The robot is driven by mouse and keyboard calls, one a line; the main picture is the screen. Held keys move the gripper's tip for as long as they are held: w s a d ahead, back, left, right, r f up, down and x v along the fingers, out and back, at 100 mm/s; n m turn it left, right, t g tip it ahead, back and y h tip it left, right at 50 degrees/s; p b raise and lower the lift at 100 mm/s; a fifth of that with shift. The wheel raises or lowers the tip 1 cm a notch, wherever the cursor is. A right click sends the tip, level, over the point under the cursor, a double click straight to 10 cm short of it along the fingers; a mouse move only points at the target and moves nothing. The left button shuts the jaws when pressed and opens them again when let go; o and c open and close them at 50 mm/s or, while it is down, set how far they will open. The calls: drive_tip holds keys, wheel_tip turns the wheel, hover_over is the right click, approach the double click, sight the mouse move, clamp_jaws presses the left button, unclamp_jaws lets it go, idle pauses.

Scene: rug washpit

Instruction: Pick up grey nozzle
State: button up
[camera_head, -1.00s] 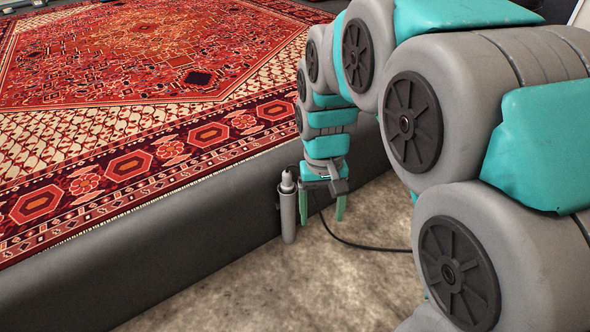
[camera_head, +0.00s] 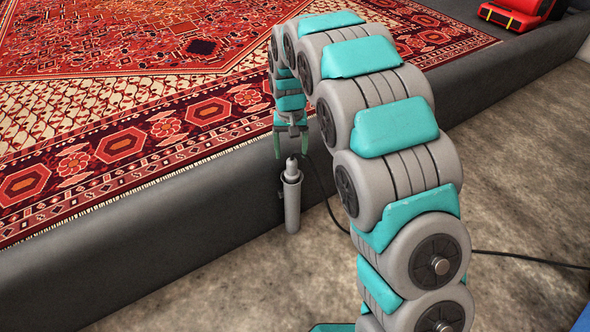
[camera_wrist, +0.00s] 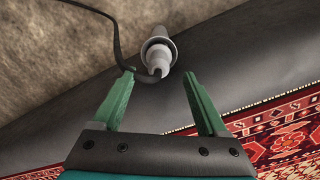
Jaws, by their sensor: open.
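The grey nozzle (camera_head: 292,170) stands upright in a grey tubular holder (camera_head: 292,205) beside the dark side wall of the rug platform. Its tip sticks out of the top of the holder. In the wrist view the nozzle (camera_wrist: 157,58) lies beyond my fingertips, roughly midway between them, with a dark cable beside it. My gripper (camera_head: 291,155) is open and empty, with green fingers spread just above the nozzle in the head view. The fingers (camera_wrist: 160,75) do not appear to touch it. The lower nozzle is hidden inside the holder.
A red patterned rug (camera_head: 120,120) lies on the raised platform, whose dark wall (camera_head: 180,225) runs behind the holder. A black cable (camera_head: 525,259) trails across the bare floor (camera_head: 500,200). A red and black object (camera_head: 515,15) sits at the far right.

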sight(292, 159)
wheel_tip(292, 159, down, 7)
drive_tip(key=shift+w+d+r, duration=0.1)
clamp_jaws()
idle(0.8)
